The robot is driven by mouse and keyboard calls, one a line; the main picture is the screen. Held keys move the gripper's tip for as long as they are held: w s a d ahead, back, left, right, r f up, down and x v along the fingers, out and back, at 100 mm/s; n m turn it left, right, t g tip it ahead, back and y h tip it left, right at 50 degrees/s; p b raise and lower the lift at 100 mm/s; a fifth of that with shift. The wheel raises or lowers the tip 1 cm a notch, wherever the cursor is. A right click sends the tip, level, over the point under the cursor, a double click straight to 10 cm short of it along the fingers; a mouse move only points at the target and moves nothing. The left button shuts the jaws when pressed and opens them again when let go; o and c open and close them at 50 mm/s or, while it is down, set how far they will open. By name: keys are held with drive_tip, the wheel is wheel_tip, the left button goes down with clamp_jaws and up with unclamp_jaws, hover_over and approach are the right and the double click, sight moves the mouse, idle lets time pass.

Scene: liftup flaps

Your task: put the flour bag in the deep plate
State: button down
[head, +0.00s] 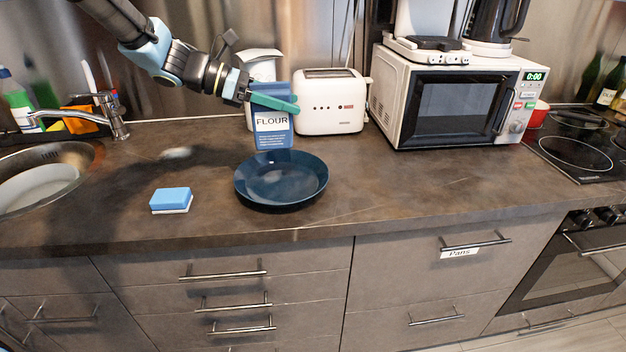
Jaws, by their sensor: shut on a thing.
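The blue flour bag (273,137) is upright, with a white label reading FLOUR. My gripper (274,103) is shut on its upper part, its teal fingers lying across the bag. The deep plate (281,197) is dark blue and round, and lies on the counter just below the bag in the picture. The bag's lower edge overlaps the plate's far rim in the view. I cannot tell whether the bag touches the plate or hangs above it. The plate's inside looks empty.
A blue and white sponge (171,200) lies left of the plate. A white toaster (331,102) stands behind it, and a microwave (450,98) stands at the right. A sink (45,175) is at the left. The counter right of the plate is clear.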

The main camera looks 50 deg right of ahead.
sight(293, 146)
drive_tip(key=f, duration=0.1)
drive_tip(key=s+f+p, duration=0.1)
drive_tip(key=f, duration=0.3)
drive_tip(key=shift+s+d, duration=0.2)
drive_tip(key=shift+s, duration=0.1)
drive_tip(key=shift+w+f+p, duration=0.1)
drive_tip(key=shift+f+p, duration=0.75)
drive_tip(key=shift+f, duration=1.6)
drive_tip(key=shift+f, duration=0.2)
unclamp_jaws()
